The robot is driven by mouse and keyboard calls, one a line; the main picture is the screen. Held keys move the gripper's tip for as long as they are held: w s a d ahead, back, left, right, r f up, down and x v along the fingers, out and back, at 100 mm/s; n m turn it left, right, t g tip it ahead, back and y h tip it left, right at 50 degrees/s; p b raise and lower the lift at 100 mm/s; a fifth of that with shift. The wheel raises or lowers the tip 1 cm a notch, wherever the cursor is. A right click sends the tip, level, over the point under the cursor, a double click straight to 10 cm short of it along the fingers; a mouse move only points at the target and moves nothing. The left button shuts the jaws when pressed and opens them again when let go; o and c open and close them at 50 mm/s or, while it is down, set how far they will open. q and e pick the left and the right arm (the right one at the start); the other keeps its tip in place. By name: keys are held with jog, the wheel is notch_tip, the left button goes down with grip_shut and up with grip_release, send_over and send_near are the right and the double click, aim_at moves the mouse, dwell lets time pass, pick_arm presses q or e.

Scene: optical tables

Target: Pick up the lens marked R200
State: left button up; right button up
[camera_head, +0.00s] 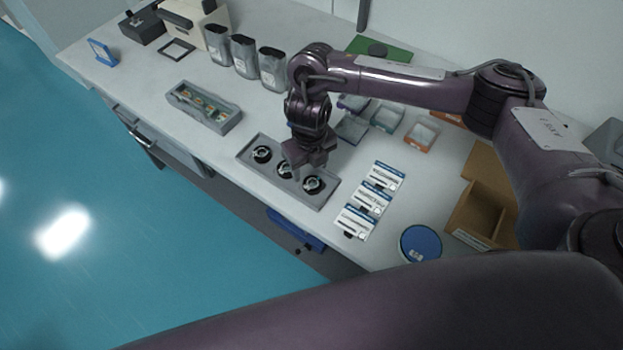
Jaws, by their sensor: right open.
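A grey tray (247,158) near the table's front edge holds three round black-rimmed lenses in a row: a left lens (262,154), a middle lens (283,170) and a right lens (313,186). Their markings are too small to read, so I cannot tell which one is R200. My right gripper (303,176) points down over the tray, above the gap between the middle and right lenses, and partly covers the middle one. It is open, and I see nothing held in it. My left gripper is not in view.
Several white-and-blue cards (368,200) lie right of the tray. A grey case (204,107) and grey containers (245,57) stand to the left and behind.

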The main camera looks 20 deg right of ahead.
aim_at(312, 182)
jog(key=shift+s+f, duration=0.2)
jog(key=shift+f, duration=0.2)
jog(key=shift+d+f, duration=0.2)
jog(key=shift+f, duration=1.05)
notch_tip(312, 182, down, 2)
jog(key=shift+f, duration=0.1)
jog(key=shift+w, duration=0.1)
jog(key=shift+c, duration=0.5)
jog(key=c, duration=0.5)
jog(key=shift+c, duration=0.7)
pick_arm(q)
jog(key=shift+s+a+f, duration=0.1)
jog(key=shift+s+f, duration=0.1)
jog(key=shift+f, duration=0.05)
